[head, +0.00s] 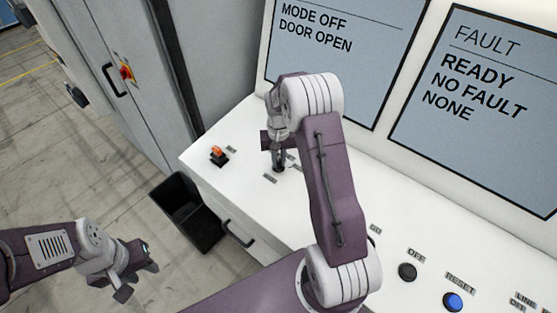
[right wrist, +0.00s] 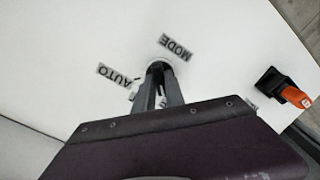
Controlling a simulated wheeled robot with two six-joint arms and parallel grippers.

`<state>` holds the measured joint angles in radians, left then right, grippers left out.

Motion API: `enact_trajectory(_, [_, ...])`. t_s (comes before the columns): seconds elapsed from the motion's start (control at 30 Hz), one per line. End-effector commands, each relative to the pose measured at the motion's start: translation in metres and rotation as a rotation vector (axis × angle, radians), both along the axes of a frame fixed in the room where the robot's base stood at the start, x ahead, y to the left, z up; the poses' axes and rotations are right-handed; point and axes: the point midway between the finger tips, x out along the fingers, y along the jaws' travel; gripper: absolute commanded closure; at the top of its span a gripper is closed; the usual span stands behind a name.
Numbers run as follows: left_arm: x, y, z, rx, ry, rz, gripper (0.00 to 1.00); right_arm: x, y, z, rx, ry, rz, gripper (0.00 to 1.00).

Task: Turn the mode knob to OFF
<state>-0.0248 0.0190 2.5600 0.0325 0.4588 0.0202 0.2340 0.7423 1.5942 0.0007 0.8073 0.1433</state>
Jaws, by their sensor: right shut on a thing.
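The mode knob (right wrist: 157,67) is a small dark knob on the white console top, beside the MODE label (right wrist: 174,47) and the AUTO label (right wrist: 114,75) in the right wrist view. My right gripper (head: 279,165) points down at the console and is shut on the knob. Its fingers (right wrist: 160,80) hide most of the knob, so its pointer cannot be seen. The left screen (head: 325,50) reads MODE OFF and DOOR OPEN. My left gripper (head: 138,277) is low at the left, away from the console, with its fingers apart and empty.
An orange switch (head: 218,154) stands left of the knob; it also shows in the right wrist view (right wrist: 291,92). A black button (head: 407,271) and a blue RESET button (head: 453,301) are at the lower right. A black bin (head: 186,212) stands beside the console.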

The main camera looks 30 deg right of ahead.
Motion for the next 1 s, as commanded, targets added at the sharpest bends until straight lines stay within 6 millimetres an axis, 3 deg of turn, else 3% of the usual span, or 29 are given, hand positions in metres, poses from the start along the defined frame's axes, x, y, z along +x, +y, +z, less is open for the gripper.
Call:
enact_trajectory(0.13, [0.000, 0.000, 0.001, 0.000, 0.000, 0.000, 0.64, 0.003, -0.001, 0.004, -0.004, -0.011, 0.003, 1.00])
enact_trajectory(0.17, [0.000, 0.000, 0.001, 0.000, 0.000, 0.000, 0.64, 0.003, -0.001, 0.004, -0.004, -0.011, 0.003, 0.80])
enact_trajectory(0.2, [0.000, 0.000, 0.001, 0.000, 0.000, 0.000, 0.64, 0.003, -0.001, 0.003, -0.004, -0.010, 0.002, 0.69])
enact_trajectory(0.23, [0.000, 0.000, 0.001, 0.000, 0.000, 0.000, 0.64, 0.003, -0.001, 0.003, -0.004, -0.009, 0.002, 0.64])
enact_trajectory(0.57, [0.000, 0.000, -0.002, 0.000, 0.000, 0.000, 0.64, 0.002, -0.001, 0.004, -0.003, -0.007, 0.001, 0.64])
enact_trajectory(1.0, [0.000, 0.000, -0.025, 0.000, 0.000, 0.000, 0.64, 0.001, 0.000, 0.085, -0.004, -0.009, 0.001, 0.64])
